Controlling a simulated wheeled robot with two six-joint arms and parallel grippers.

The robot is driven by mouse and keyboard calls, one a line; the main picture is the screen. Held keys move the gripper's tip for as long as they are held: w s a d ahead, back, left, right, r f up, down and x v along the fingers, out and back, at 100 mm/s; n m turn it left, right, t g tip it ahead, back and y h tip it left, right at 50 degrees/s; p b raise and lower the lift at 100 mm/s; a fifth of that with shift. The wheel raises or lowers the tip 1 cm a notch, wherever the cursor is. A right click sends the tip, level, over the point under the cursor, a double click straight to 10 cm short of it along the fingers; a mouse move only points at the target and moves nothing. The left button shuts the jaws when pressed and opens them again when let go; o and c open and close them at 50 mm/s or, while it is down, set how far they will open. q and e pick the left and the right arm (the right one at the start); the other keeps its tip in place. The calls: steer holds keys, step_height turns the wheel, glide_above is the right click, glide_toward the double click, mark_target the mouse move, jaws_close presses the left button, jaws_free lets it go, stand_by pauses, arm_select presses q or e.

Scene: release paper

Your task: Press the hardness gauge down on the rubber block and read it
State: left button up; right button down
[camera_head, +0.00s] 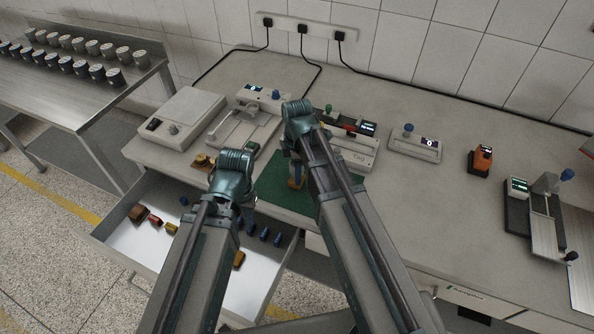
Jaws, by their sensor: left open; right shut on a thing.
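My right gripper (296,180) is above the green mat (268,185) on the bench. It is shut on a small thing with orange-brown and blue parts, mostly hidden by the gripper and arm. I cannot tell for sure whether this is the hardness gauge. My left gripper (246,213) is open at the bench's front edge, above the open drawer; its fingertips are partly hidden. I cannot make out the rubber block. An orange device with a dark face (481,160) stands upright on the right part of the bench, apart from both grippers.
The open drawer (130,240) holds several small coloured pieces. A side table (60,98) carries rows of jars. The bench's right front is clear.

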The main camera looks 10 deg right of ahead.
stand_by(0.5)
steer(key=shift+c, duration=0.9)
jaws_free()
steer(key=shift+r, duration=0.15)
step_height(320, 180, up, 14)
steer(key=p, duration=1.4)
steer(key=shift+f, duration=0.2)
steer(key=shift+f, duration=0.1)
steer(key=s+a+f+m+b, duration=0.2)
steer(key=s+m, duration=0.4)
steer(key=s, duration=0.1)
steer(key=s+a+f+m+h+b, duration=0.1)
steer(key=s+a+f+m+b, duration=0.1)
steer(key=s+m, duration=0.4)
steer(key=shift+s+a+f+m+b, duration=0.4)
steer(key=shift+a+m, duration=0.2)
steer(key=shift+a, duration=0.2)
